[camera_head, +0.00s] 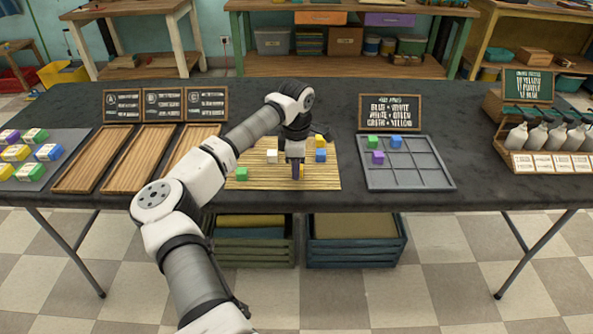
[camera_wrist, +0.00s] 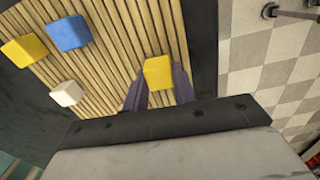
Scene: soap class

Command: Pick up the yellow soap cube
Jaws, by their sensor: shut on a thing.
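A yellow soap cube (camera_wrist: 158,73) sits between the two dark fingers of my gripper (camera_wrist: 159,84) in the wrist view. The fingers are shut on its sides. In the head view my gripper (camera_head: 297,171) points down over the bamboo mat (camera_head: 328,183), and a bit of yellow (camera_head: 306,170) shows beside the fingertips. I cannot tell whether the held cube touches the mat. A second yellow cube (camera_head: 319,140) lies at the mat's far right; it also shows in the wrist view (camera_wrist: 25,48).
On the mat lie a blue cube (camera_head: 321,155), a white cube (camera_head: 271,156) and a green cube (camera_head: 241,174). A grey divided tray (camera_head: 430,177) to the right holds green, blue and purple cubes. Wooden trays (camera_head: 90,165) stand left, soap bottles (camera_head: 538,138) far right.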

